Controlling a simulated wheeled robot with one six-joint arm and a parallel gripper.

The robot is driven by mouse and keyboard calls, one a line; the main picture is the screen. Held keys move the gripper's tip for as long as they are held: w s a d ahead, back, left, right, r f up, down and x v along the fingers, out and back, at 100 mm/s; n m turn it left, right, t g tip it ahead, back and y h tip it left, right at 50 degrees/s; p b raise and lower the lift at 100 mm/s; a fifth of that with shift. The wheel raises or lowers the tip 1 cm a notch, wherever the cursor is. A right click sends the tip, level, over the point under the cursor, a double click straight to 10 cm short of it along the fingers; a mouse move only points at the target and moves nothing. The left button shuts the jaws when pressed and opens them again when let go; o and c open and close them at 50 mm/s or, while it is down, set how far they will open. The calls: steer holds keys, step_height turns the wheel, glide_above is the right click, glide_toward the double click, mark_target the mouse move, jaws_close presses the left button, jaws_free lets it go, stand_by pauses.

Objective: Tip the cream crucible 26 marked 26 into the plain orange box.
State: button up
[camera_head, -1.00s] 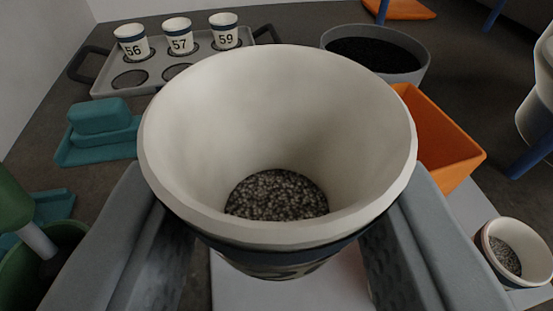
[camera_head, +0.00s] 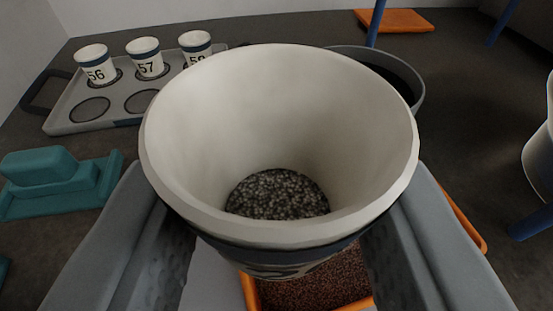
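My gripper (camera_head: 275,245) is shut on a cream crucible (camera_head: 280,110) with a dark blue band and holds it nearly upright. Grey granules (camera_head: 278,193) lie in its bottom. Its marking is on the near side below the band, foreshortened and not readable. Below the crucible shows an orange box rim (camera_head: 250,292) around reddish-brown granules (camera_head: 312,290). An orange edge (camera_head: 468,228) also shows right of my right finger; I cannot tell whether it is the same box. The crucible and fingers hide most of this area.
A grey tray (camera_head: 65,122) at the back left holds crucibles 56 (camera_head: 97,66), 57 (camera_head: 146,60) and one partly hidden (camera_head: 196,45). A teal block on a base (camera_head: 50,180) lies left. A grey round pan (camera_head: 418,88) stands behind. An orange flat piece (camera_head: 395,20) lies farther back.

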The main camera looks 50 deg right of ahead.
mark_target(294, 172)
steer(key=shift+w+d, duration=0.2)
steer(key=shift+d, duration=0.5)
steer(key=shift+w+d, duration=0.15)
steer(key=shift+d, duration=0.55)
steer(key=shift+f, duration=0.2)
steer(key=f+m, duration=0.1)
steer(key=f+m+y, duration=0.1)
steer(key=shift+w+a+f+m, duration=0.25)
steer(key=shift+f+m, duration=0.05)
steer(key=shift+f, duration=0.05)
steer(key=m, duration=0.1)
steer(key=m+y, duration=0.1)
steer(key=m+t+y, duration=0.1)
steer(key=shift+w+a+r+m, duration=0.15)
steer(key=shift+a+r+m, duration=0.1)
steer(key=shift+m, duration=0.15)
steer(key=m+t+y, duration=0.1)
steer(key=m, duration=0.3)
steer(key=m+t+y, duration=0.1)
steer(key=m, duration=0.1)
steer(key=shift+d+m, duration=0.25)
steer(key=shift+m, duration=0.05)
steer(key=shift+s+d+r+m+t+y, duration=0.2)
steer(key=shift+m+t+y, duration=0.2)
steer(key=shift+m, duration=0.45)
steer(key=shift+s+d+r+m+t+y, duration=0.25)
steer(key=shift+m+t, duration=0.25)
steer(key=shift+m, duration=0.35)
steer(key=shift+a+f, duration=0.1)
